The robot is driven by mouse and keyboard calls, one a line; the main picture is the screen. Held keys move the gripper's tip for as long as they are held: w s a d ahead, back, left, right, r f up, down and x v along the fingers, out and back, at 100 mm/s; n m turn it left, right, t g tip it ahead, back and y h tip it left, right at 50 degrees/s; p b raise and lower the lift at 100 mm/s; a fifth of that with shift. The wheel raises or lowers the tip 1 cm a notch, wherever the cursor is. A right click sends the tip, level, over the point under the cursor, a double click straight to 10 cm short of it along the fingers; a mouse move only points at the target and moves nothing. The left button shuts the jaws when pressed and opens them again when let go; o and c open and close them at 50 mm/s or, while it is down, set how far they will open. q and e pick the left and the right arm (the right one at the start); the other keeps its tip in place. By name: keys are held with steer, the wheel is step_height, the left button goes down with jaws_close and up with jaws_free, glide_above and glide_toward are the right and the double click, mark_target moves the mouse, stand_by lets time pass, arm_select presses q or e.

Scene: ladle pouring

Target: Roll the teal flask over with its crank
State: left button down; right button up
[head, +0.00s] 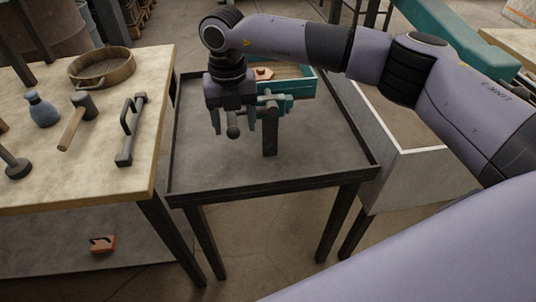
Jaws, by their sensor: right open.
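The teal flask (297,88) is a box-like frame above the dark metal table, partly hidden behind my right arm. Its inside looks brown, with a small orange piece at the top left. A dark post (269,138) stands in front of it. The crank's grey knob (233,131) points toward me, left of the post. My right gripper (232,125) points down from above with its fingers apart, one on each side of the knob. I cannot tell whether they touch it. My left gripper is not in view.
A pale workbench (70,185) on the left holds a round sieve (102,68), a blue flask-shaped bottle (42,110), a mallet (75,123) and a handled tool (130,130). The rimmed metal table (205,170) is bare in front. A grey bin (420,178) stands at right.

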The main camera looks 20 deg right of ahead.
steer(key=r+p, duration=0.1)
steer(key=s+r+p, duration=0.1)
steer(key=r, duration=0.1)
steer(key=s+r+p, duration=0.1)
steer(key=r, duration=0.1)
steer(key=shift+a+r, duration=0.1)
steer(key=shift+a, duration=0.2)
steer(key=shift+s+a+r+p, duration=0.1)
steer(key=shift+s+r+p, duration=0.1)
steer(key=shift+r+p, duration=0.25)
steer(key=shift+s+r+p, duration=0.2)
steer(key=shift+r+p, duration=0.1)
steer(key=shift+r, duration=0.2)
